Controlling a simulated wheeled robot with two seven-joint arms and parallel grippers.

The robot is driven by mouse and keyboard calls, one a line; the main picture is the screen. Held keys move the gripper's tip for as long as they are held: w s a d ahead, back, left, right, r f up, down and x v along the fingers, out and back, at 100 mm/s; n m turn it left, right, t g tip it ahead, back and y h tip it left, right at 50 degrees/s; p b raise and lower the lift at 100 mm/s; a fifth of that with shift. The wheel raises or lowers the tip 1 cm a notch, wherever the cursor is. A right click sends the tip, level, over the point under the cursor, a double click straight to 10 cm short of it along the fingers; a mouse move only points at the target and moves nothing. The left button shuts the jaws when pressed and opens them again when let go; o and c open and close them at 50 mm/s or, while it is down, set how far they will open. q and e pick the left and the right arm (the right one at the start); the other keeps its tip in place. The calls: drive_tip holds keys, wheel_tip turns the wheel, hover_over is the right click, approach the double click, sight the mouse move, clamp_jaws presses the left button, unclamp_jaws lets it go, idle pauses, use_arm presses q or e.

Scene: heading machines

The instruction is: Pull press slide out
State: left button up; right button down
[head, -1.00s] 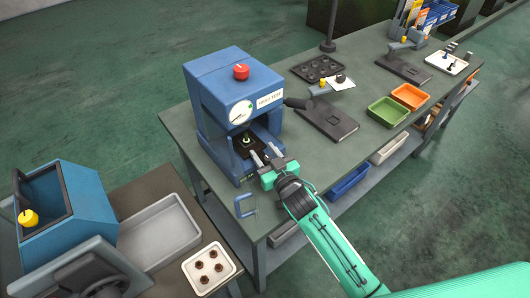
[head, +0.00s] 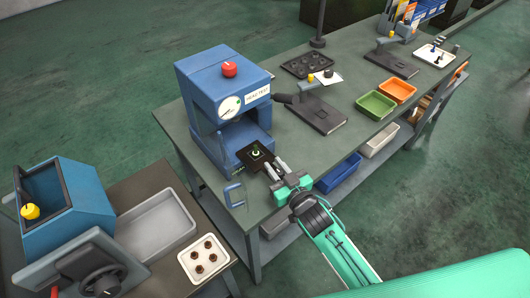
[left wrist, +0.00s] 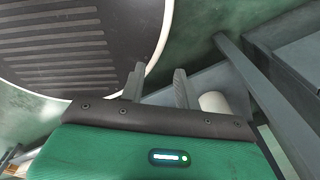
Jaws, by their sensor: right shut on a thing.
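The blue press (head: 205,88) stands on the near end of the grey bench, with a red knob (head: 229,69) on top and a dial on its front. Its slide carries a dark plate (head: 247,160) with a small green and pale part (head: 256,152) on it. The slide sticks out of the press opening toward the front. My right gripper (head: 273,171) is at the slide's front edge and shut on the slide; the exact grip point is hard to see. My left gripper (left wrist: 160,80) shows only in the left wrist view, with fingers apart and nothing between them.
A blue handle (head: 234,195) is near the bench's front corner, left of my right gripper. A dark flat fixture (head: 322,115), a green bin (head: 376,105) and an orange bin (head: 398,90) stand to the right. A side table holds a grey tray (head: 150,235) and a white tray (head: 203,260).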

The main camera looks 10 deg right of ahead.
sight(283, 175)
drive_tip(key=shift+s+d, duration=0.3)
drive_tip(key=shift+s, duration=0.2)
drive_tip(key=shift+s+d+f, duration=0.1)
drive_tip(key=shift+s+d, duration=0.15)
drive_tip(key=shift+s, duration=0.2)
drive_tip(key=shift+s+d, duration=0.2)
drive_tip(key=shift+s, duration=0.15)
drive_tip(key=c, duration=1.2)
unclamp_jaws()
drive_tip(key=shift+w, duration=0.1)
use_arm(q)
drive_tip(key=shift+w+a+r, duration=0.2)
drive_tip(key=shift+w+r, duration=0.2)
drive_tip(key=shift+w, duration=0.1)
drive_tip(key=shift+f, duration=0.1)
